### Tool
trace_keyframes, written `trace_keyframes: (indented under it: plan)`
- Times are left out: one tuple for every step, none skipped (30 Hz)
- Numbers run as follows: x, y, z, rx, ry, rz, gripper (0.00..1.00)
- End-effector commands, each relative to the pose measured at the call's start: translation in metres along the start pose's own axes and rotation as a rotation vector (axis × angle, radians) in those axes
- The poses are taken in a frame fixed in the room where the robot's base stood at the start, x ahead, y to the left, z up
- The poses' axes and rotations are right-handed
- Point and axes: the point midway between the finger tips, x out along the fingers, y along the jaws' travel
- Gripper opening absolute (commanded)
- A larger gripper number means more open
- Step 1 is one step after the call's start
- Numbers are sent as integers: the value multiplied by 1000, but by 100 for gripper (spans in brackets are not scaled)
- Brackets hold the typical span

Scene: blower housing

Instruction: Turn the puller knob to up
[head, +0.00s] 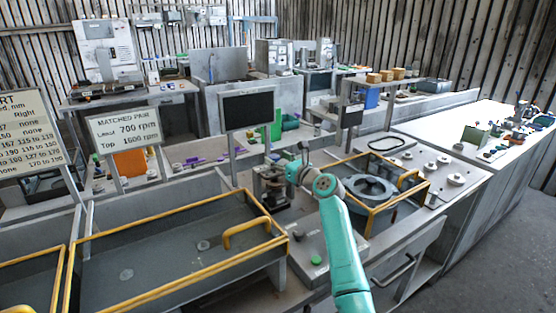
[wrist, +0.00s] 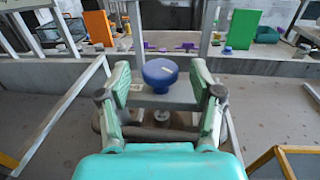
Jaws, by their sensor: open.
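A round blue knob (wrist: 160,72) with a pale mark on its top shows in the wrist view. I take it for the puller knob. My gripper (wrist: 161,84) is open, with one finger on each side of the knob. Gaps show between the knob and both fingers. Below the knob is a grey metal crossbar, and darker round metal parts lie under it, partly hidden by my gripper. In the head view, a dark metal puller-like fixture (head: 271,187) stands on the bench just left of my gripper end. I cannot make out the knob there.
A yellow-rimmed tray (head: 180,258) lies left of the fixture. A yellow-framed bin with a round grey housing (head: 372,188) stands to the right. A green button (head: 316,260) is on the bench front. A dark screen (head: 248,109) on posts rises behind.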

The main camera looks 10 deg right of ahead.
Motion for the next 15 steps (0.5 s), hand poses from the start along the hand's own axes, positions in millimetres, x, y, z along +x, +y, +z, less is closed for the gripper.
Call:
trace_keyframes:
  plan:
    - [2, 0, 0, 0, 0, 0, 65]
    - [3, 0, 0, 0, 1, 0, 65]
    - [4, 0, 0, 0, 0, 0, 65]
    - [4, 0, 0, 0, 0, 0, 65]
    - [4, 0, 0, 0, 0, 0, 65]
    - [4, 0, 0, 0, 0, 0, 65]
    - [4, 0, 0, 0, 0, 0, 65]
    - [4, 0, 0, 0, 0, 0, 65]
    - [4, 0, 0, 0, 0, 0, 65]
    - [4, 0, 0, 0, 0, 0, 65]
    - [4, 0, 0, 0, 0, 0, 65]
    - [4, 0, 0, 0, 0, 0, 55]
    - [4, 0, 0, 0, 0, 0, 48]
    - [4, 0, 0, 0, 0, 0, 40]
    - [4, 0, 0, 0, 0, 0, 30]
